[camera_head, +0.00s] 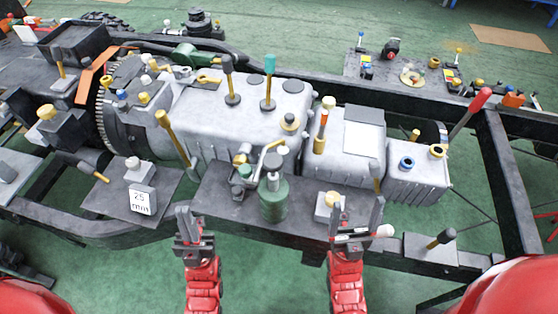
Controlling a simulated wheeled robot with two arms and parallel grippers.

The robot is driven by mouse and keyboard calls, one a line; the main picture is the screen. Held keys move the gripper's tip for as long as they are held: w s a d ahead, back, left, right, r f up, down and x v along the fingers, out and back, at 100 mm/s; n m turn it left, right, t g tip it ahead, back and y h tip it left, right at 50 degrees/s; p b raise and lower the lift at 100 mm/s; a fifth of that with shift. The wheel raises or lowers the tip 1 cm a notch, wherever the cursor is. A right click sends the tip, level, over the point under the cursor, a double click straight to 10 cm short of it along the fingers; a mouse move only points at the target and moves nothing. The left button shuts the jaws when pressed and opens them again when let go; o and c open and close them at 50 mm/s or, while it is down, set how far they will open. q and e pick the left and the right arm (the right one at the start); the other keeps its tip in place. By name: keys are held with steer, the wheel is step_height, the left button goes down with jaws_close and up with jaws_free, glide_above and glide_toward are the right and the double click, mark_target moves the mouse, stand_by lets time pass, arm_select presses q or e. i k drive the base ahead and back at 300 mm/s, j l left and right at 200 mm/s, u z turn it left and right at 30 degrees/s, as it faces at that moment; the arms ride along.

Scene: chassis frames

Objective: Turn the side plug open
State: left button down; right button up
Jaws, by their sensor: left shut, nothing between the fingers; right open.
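A grey gearbox housing (235,120) lies across the black chassis frame, with several plugs and levers on it. I cannot tell for certain which one is the side plug. A pale block with a yellow top (326,206) sits on the near plate, just left of my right gripper. A white rounded plug (385,231) sits at the right side of that gripper. My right gripper (355,216) is open, its fingers upright in front of the housing, with nothing seen held. My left gripper (187,222) is shut and empty, in front of the frame's near rail.
A green cylinder (273,200) stands between my grippers on the near plate. A block labelled 25 mm (142,199) lies to the left. A red-handled lever (470,112) rises at the right. Green floor (270,265) is clear below the near rail.

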mark_target(238, 159)
steer(key=j, duration=0.65)
steer(key=k+j, duration=0.1)
steer(key=j, duration=0.6)
